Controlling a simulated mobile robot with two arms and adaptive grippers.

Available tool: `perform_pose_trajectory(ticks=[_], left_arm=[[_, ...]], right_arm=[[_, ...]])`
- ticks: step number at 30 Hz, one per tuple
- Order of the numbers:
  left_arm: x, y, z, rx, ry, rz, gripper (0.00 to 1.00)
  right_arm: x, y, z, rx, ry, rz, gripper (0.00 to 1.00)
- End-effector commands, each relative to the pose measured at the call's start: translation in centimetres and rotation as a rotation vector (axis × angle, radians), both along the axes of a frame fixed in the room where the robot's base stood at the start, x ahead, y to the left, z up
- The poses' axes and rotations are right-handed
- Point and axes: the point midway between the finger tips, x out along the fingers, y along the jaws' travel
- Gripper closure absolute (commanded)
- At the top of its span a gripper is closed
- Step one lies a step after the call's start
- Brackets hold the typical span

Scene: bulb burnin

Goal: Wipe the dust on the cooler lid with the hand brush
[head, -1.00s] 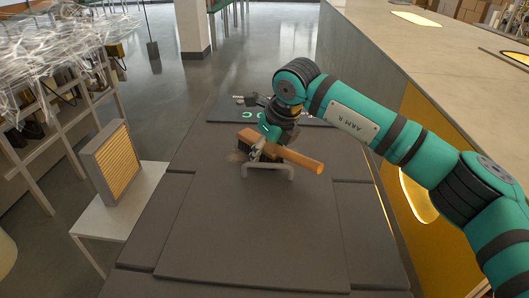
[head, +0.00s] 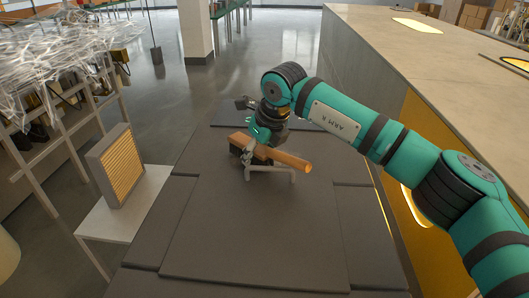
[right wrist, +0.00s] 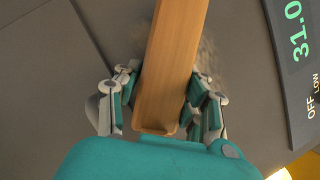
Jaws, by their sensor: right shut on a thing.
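The hand brush (head: 291,160) has an orange-brown wooden handle and back. My right gripper (head: 254,146) is shut around it, and it lies low over the far part of the cooler lid. In the right wrist view the brush (right wrist: 176,55) runs between the fingers of the gripper (right wrist: 163,100). The cooler lid (head: 245,235) is a broad dark grey panel. A faint brownish dust patch (right wrist: 207,52) shows beside the brush in the right wrist view. The bristles are mostly hidden, and I cannot tell whether they touch the lid. My left gripper is not in view.
A panel with a green readout (right wrist: 297,35) borders the lid. A long counter (head: 430,60) runs along the right. A white side table (head: 125,215) holds a framed filter (head: 117,165).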

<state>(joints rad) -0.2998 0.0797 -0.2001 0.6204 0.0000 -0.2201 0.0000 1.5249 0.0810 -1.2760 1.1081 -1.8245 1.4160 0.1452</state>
Motion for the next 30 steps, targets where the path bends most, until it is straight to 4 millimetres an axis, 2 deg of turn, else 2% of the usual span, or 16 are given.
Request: perform_pose_trajectory(ticks=[8, 18, 23, 30], left_arm=[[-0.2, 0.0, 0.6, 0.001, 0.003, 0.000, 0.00], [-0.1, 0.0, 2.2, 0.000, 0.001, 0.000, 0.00], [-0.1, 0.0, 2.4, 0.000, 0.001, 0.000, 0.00], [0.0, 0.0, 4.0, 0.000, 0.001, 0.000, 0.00]], right_arm=[[1.4, -0.3, 0.4, 0.000, -0.006, -0.008, 1.00], [4.3, -0.4, 0.3, 0.002, -0.009, -0.008, 1.00], [4.7, -0.4, 0.2, 0.001, -0.009, -0.009, 1.00], [6.5, -0.4, 0.3, 0.000, -0.009, -0.012, 1.00]])
